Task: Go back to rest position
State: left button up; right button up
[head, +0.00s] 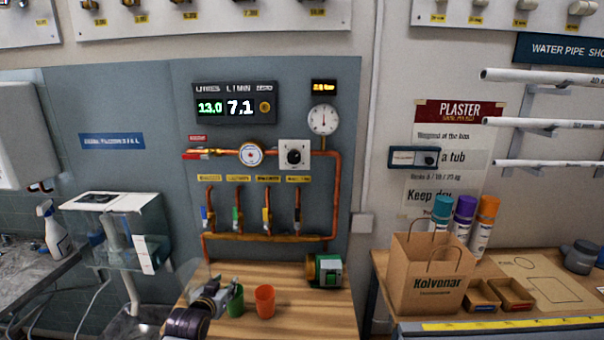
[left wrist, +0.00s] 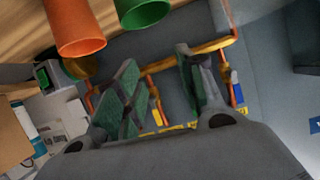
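My left gripper (head: 216,290) is over the left part of the wooden bench (head: 330,305), just left of the green cup (head: 236,301). In the left wrist view its two fingers (left wrist: 155,62) are spread apart with nothing between them. The green cup also shows at the top of that view (left wrist: 142,10), beyond the fingertips and apart from them. An orange cup (head: 265,301) stands on the bench right of the green one. My right gripper is in neither view.
Copper pipework (head: 270,237) with several valves is on the panel behind the bench. A green and silver device (head: 325,270) stands at the bench's right. A glass-sided unit (head: 120,235) is to the left. A paper bag (head: 430,272) stands on the right-hand table.

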pick_arm(q)
jog(key=s+d+f+g, duration=0.1)
jog(key=s+f+g, duration=0.2)
jog(key=s, duration=0.8)
jog(key=s+f+g, duration=0.3)
jog(key=s+g, duration=0.1)
jog(key=s, duration=0.8)
jog(key=s+d+f+g, duration=0.1)
jog(key=s+f+g, duration=0.25)
jog(key=s, duration=0.75)
notch_tip(320, 180, down, 33)
jog(key=s, duration=0.3)
jog(key=s+a+f+g, duration=0.1)
jog(key=s+a+f, duration=0.1)
jog(key=s+f, duration=0.8)
jog(key=s+a+f+g, duration=0.1)
jog(key=s+a+f, duration=0.1)
jog(key=s+f, duration=0.8)
jog(key=shift+s+a+m+y, duration=0.15)
jog(key=shift+s+m+y, duration=0.25)
jog(key=shift+s, duration=0.55)
jog(key=shift+s, duration=0.15)
